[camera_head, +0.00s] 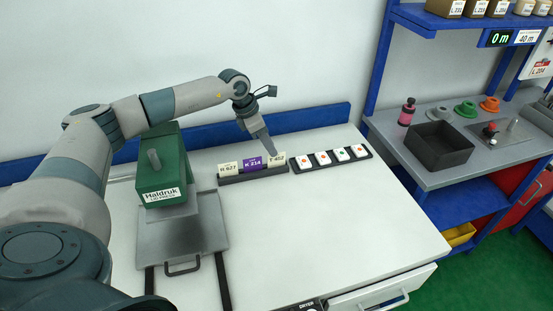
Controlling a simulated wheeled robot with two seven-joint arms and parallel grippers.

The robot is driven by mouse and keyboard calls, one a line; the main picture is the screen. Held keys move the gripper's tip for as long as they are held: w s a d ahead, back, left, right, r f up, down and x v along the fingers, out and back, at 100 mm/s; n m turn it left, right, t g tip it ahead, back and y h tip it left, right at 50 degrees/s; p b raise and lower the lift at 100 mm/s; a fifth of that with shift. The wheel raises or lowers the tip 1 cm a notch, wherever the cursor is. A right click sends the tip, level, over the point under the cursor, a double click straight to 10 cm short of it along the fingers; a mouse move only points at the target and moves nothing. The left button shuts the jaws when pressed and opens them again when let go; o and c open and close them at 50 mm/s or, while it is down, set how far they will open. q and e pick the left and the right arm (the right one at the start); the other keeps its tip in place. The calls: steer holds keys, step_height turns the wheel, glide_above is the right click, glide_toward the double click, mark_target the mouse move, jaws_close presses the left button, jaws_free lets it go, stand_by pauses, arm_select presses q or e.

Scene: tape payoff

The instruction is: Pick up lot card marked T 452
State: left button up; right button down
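The lot card T 452 (278,160) is a small cream card standing in a dark card rack (252,175) on the white worktop. Its lettering is small and partly hard to read. It is the rightmost of three cards, beside a purple card marked K 214 (253,163) and a cream card (228,168) at the left. My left gripper (270,152) points down, with its fingertips at or just above the upper left of the T 452 card. I cannot tell whether the fingers touch it or how far apart they are. My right gripper is not in view.
A dark strip (331,161) with several white tiles lies right of the rack. A green press (161,165) labelled Haldruk stands at the left. A blue rail (310,116) runs along the back. The front right worktop is clear. A black bin (438,145) stands on the side bench.

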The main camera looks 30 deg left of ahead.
mark_target(277, 162)
arm_select(q)
steer(key=shift+f, duration=0.1)
stand_by(0.3)
steer(key=shift+p+x, duration=0.85)
steer(key=shift+p, duration=0.05)
steer(key=x, duration=0.1)
steer(key=p+x, duration=0.1)
steer(key=x, duration=0.1)
steer(key=shift+w+d, duration=0.1)
steer(key=shift+d, duration=0.15)
steer(key=shift+w+f, duration=0.1)
steer(key=shift+f, duration=0.1)
steer(key=shift+c, duration=0.7)
jaws_close()
